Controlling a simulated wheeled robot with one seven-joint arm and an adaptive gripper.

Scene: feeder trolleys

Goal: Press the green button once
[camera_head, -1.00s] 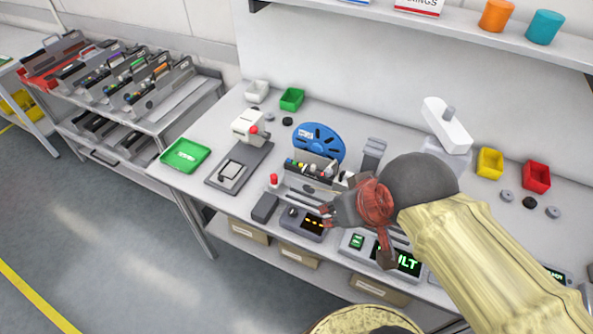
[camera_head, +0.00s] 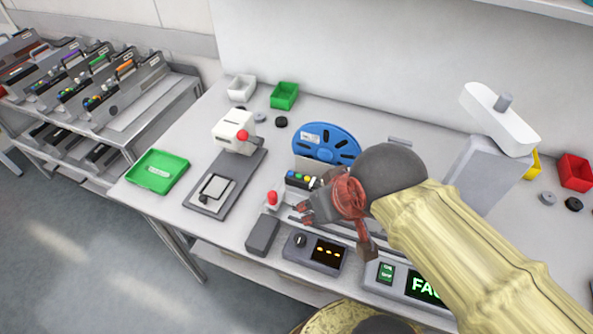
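My gripper (camera_head: 299,212) is in the middle of the view, pointing left over the bench. Its tips are small and dark, and I cannot tell whether they are open. A red button (camera_head: 272,197) on a small pale base is just left of the tips in the picture, with a small gap showing. A green two-part switch (camera_head: 386,271) is on a grey box (camera_head: 372,279) with a green-lit display (camera_head: 424,289), partly covered by my arm. No separate round green button is clearly visible; my gripper and arm hide part of the bench.
A blue reel (camera_head: 326,142) and a feeder with coloured knobs (camera_head: 301,181) stand behind my gripper. A dark grey block (camera_head: 262,235) and a knob box with an amber display (camera_head: 315,252) are in front. A green tray (camera_head: 157,172) is left. A white-topped column (camera_head: 487,170) stands right.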

